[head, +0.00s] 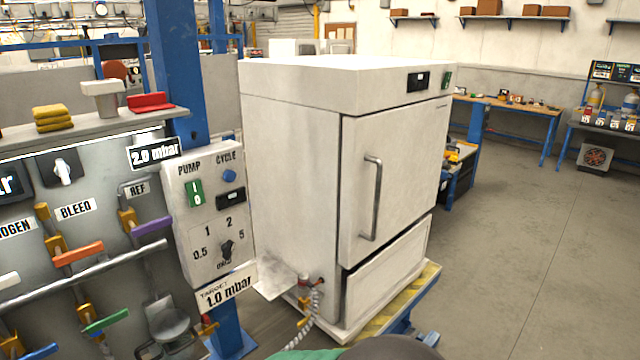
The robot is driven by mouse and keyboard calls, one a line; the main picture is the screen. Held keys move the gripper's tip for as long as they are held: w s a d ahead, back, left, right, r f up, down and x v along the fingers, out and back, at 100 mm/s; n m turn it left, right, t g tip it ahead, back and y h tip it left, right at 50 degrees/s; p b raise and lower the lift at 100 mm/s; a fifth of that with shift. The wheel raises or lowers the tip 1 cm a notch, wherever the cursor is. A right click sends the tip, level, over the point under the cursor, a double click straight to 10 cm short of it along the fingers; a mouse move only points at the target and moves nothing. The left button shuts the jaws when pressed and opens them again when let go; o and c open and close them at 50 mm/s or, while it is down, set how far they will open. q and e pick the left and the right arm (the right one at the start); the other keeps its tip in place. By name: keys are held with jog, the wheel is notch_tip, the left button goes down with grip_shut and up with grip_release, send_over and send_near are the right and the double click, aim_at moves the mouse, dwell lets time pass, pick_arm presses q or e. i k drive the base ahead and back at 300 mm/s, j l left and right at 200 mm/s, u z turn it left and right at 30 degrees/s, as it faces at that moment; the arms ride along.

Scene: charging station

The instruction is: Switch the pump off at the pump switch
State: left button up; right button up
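The pump switch (195,193) is a green rocker marked I and O, under the word PUMP. It sits at the upper left of a light grey control box (203,240). A blue round button (229,177) under the word CYCLE is to its right, with a small dark display (231,199) below that button. A black selector knob (227,250) is lower on the box, among the numbers 0.5, 1, 2 and 5. I cannot tell which way the rocker is pressed. Neither of my grippers is in view.
A grey panel left of the box carries a long rail (90,272) and orange (78,253), purple (151,226) and green (105,321) handles. A blue post (178,70) stands behind the box. A large white cabinet (290,180) stands to the right. Open floor (520,260) is farther right.

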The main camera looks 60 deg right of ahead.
aim_at(194, 189)
jog(key=z, duration=1.2)
